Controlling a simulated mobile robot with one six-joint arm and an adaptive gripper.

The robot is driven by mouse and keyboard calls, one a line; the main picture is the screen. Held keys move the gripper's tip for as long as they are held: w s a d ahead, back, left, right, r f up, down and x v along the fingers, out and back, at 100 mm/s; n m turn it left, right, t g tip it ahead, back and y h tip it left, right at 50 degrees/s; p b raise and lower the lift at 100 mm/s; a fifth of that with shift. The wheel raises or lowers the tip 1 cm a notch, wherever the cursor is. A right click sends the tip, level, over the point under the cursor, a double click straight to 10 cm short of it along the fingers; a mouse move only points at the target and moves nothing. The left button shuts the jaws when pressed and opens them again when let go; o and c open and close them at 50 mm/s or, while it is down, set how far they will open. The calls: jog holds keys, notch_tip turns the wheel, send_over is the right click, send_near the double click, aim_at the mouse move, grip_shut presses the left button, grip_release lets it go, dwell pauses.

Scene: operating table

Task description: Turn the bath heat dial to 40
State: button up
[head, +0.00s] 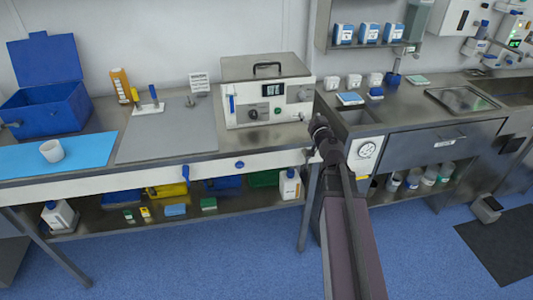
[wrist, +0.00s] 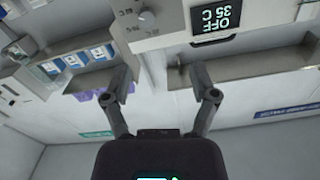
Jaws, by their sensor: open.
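The bath (head: 290,112) is a pale box with a steel lid and black handle on the left counter. The marks are too small to read. My gripper (head: 319,124) is to the right of the bath front, apart from the dial. In the wrist view my gripper (wrist: 162,84) is open and empty.
A blue lever (head: 232,103) and a green button (head: 278,110) sit on the bath front. A grey mat (head: 170,130), a blue box (head: 45,105) and a blue sheet (head: 85,155) lie left. A drawer cabinet (head: 430,140) stands right.

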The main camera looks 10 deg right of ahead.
jog(key=s+a+f+n+g+y+p, duration=0.1)
jog(key=s+a+f+g+y, duration=0.1)
jog(key=a, duration=0.3)
jog(key=s+a+f+n+g+y+p, duration=0.2)
jog(key=s+a+g, duration=0.1)
jog(key=a, duration=0.3)
jog(key=s+a+f+n+g+y+p, duration=0.1)
jog(key=s+a+f+n+g, duration=0.1)
jog(key=a, duration=0.4)
jog(key=shift+s+f+g+y, duration=0.4)
jog(key=shift+s+f+g, duration=0.1)
jog(key=shift+g, duration=0.9)
jog(key=shift+s+a, duration=0.1)
jog(key=s+d+f+m+g+h+p, duration=0.1)
jog(key=s+f+g+h, duration=0.1)
jog(key=s, duration=0.4)
jog(key=s+d+f+m+g+h+p, duration=0.1)
jog(key=s+f+g+h, duration=0.1)
jog(key=s+g, duration=0.4)
jog(key=shift+s+f+m+h, duration=0.4)
jog(key=shift+s+h, duration=0.3)
jog(key=shift+h, duration=0.2)
